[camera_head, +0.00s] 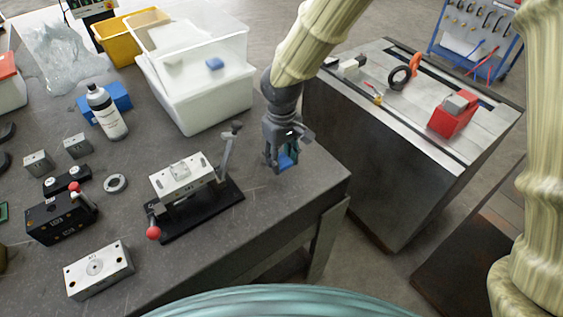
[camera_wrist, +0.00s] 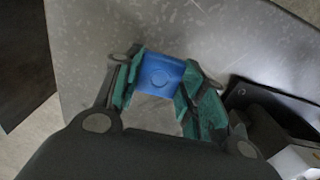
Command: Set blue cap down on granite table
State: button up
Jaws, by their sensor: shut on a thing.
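The blue cap (camera_wrist: 160,77) is a small square block with a round mark on its face. It sits between the teal fingertips of my gripper (camera_wrist: 158,92), which is shut on it. In the head view my gripper (camera_head: 284,160) points down over the right part of the granite table (camera_head: 265,220), with the blue cap (camera_head: 288,159) low between its fingers. The grey speckled granite table also shows below the cap in the wrist view (camera_wrist: 215,40). I cannot tell whether the cap touches the table.
A black fixture (camera_head: 215,210) with a metal block and red-knobbed lever stands left of my gripper. A white bin (camera_head: 205,100) stands behind it, with another blue piece (camera_head: 215,63) in the clear tub on top. The table's right edge is close; bare table lies in front of the gripper.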

aim_at(281, 159)
jog(key=shift+w, duration=0.3)
jog(key=shift+f+p, duration=0.65)
jog(key=shift+f, duration=1.15)
jog(key=shift+f, duration=0.1)
jog(key=o, duration=1)
notch_tip(281, 159, up, 12)
jog(key=shift+r+b, duration=0.1)
jog(key=shift+b, duration=0.9)
